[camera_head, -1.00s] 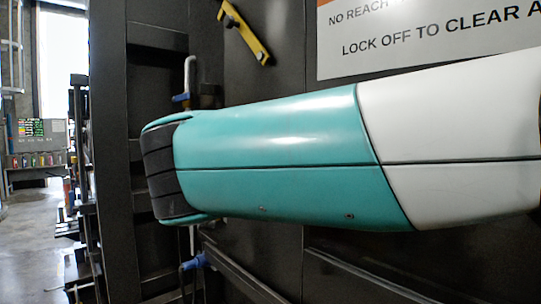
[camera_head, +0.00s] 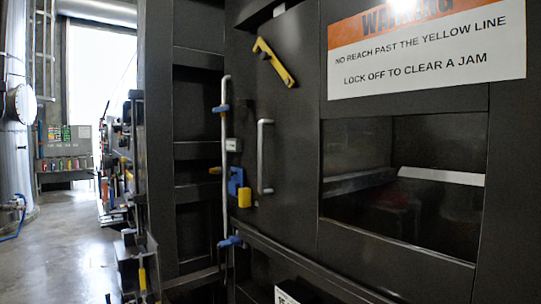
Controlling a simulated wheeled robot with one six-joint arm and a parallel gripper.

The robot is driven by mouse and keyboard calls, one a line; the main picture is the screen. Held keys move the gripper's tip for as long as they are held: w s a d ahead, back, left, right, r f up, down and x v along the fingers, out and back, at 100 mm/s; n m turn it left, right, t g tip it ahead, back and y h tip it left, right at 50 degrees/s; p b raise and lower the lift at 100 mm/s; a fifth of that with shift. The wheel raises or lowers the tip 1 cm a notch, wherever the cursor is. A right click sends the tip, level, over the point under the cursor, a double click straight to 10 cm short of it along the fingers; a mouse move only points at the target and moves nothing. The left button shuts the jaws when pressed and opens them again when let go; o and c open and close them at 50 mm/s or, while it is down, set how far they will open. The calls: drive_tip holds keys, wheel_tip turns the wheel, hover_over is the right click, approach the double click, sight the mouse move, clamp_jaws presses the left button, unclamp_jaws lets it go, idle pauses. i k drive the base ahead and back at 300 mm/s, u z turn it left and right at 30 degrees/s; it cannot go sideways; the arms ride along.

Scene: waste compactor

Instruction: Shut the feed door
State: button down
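The black compactor front fills the middle and right of the head view. A rectangular feed opening (camera_head: 440,225) sits below the warning sign, and I can see into its dark inside. A dark panel with a vertical grey handle (camera_head: 263,157) stands just left of the opening. It may be the feed door, but I cannot tell for sure. A yellow lever (camera_head: 273,62) sits tilted high on this panel. My gripper is not in view.
A warning sign (camera_head: 428,50) is above the opening. A grey vertical rod (camera_head: 225,130) with blue fittings and a yellow padlock-like piece (camera_head: 245,197) are left of the handle. Dark shelving stands further left. Clear concrete floor (camera_head: 65,245) shows at the far left.

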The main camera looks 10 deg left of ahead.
sight(394, 46)
drive_tip(key=k, duration=0.25)
drive_tip(key=u, duration=1.8)
drive_tip(key=i, duration=1.6)
drive_tip(key=z, duration=1.55)
